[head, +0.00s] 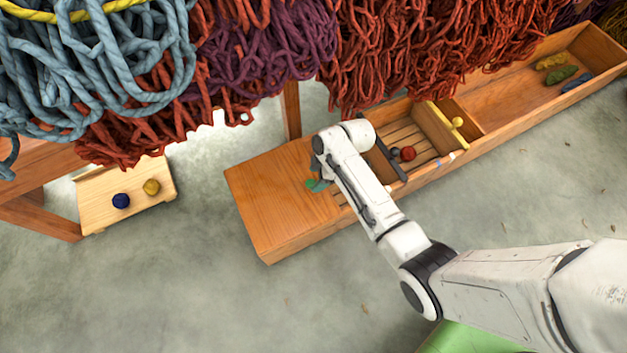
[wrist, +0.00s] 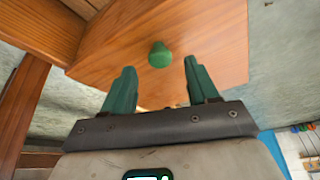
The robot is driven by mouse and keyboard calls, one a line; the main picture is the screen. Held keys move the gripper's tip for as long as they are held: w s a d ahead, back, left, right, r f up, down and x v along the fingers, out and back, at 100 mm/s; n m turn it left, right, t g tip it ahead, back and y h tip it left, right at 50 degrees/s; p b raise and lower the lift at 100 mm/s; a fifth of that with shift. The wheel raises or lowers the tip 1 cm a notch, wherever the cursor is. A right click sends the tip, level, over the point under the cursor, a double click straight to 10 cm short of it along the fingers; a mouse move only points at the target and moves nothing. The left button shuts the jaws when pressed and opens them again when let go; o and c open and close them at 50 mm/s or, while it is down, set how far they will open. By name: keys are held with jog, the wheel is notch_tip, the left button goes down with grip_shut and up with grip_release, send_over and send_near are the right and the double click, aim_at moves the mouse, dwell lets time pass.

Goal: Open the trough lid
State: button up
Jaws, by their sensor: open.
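The long wooden trough (head: 505,118) runs from centre left to upper right in the head view. A flat wooden lid (head: 262,185) covers its left end; the middle and right parts are uncovered. A green knob (head: 310,184) stands near the lid's right edge. In the wrist view the lid (wrist: 215,45) fills the upper middle, with the knob (wrist: 159,54) on it. My gripper (wrist: 159,66) is open, its green fingers to either side of the knob in the picture. The knob appears just ahead of the fingertips; contact is not visible. My arm partly hides the gripper in the head view.
A red ball (head: 408,153) lies on slats in the trough's middle, by a dark bar (head: 384,157). A yellow divider with a yellow knob (head: 457,122) stands farther right. Wool skeins (head: 400,50) hang above. Floor in front is clear.

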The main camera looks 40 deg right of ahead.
aim_at(311, 183)
jog(key=shift+b+x, duration=0.5)
jog(key=shift+x, duration=1)
grip_shut()
